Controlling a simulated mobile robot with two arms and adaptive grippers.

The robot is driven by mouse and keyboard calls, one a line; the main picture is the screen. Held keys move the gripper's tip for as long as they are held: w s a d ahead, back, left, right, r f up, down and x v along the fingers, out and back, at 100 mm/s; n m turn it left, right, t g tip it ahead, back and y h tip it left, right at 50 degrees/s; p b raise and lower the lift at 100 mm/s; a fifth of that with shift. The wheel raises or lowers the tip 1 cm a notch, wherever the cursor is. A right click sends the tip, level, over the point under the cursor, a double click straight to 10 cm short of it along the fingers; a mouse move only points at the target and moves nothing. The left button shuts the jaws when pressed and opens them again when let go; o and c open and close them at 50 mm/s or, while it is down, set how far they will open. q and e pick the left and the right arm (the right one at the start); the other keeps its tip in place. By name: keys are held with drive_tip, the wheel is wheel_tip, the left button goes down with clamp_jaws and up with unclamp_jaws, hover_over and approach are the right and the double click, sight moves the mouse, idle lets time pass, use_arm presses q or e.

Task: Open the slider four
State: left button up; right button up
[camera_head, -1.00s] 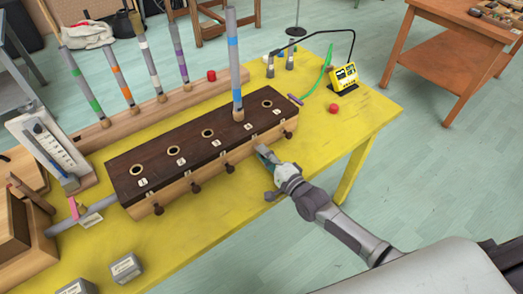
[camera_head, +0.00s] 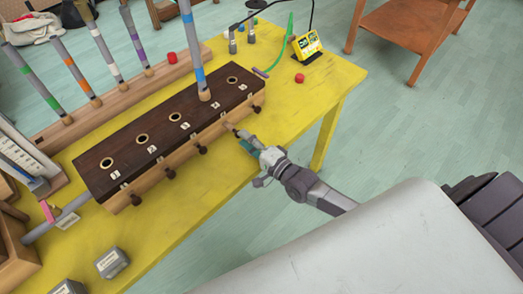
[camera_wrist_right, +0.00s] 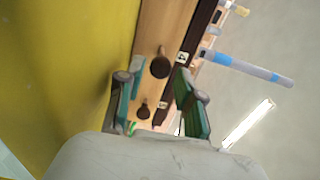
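The long dark-topped wooden box (camera_head: 130,148) has a row of round holes, numbered labels and dark knobs along its front. A tube with blue bands (camera_head: 196,62) stands upright in the hole by label 4. My right gripper (camera_head: 235,131) is at the box front by the fourth knob, which it mostly covers in the head view. In the right wrist view my right gripper (camera_wrist_right: 159,70) is open, with the knob beside label 4 (camera_wrist_right: 160,63) between its fingertips. I cannot tell whether the fingers touch it. My left gripper is not in view.
The box stands on a yellow table (camera_head: 195,215). Several banded tubes stand in a wooden rack (camera_head: 108,108) behind it. A yellow device (camera_head: 308,44) and a red ball (camera_head: 299,78) are at the far right. Grey blocks (camera_head: 112,262) lie at the front left.

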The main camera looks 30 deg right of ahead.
drive_tip(key=v, duration=0.8)
drive_tip(key=shift+s, duration=0.35)
drive_tip(key=shift+d, duration=0.15)
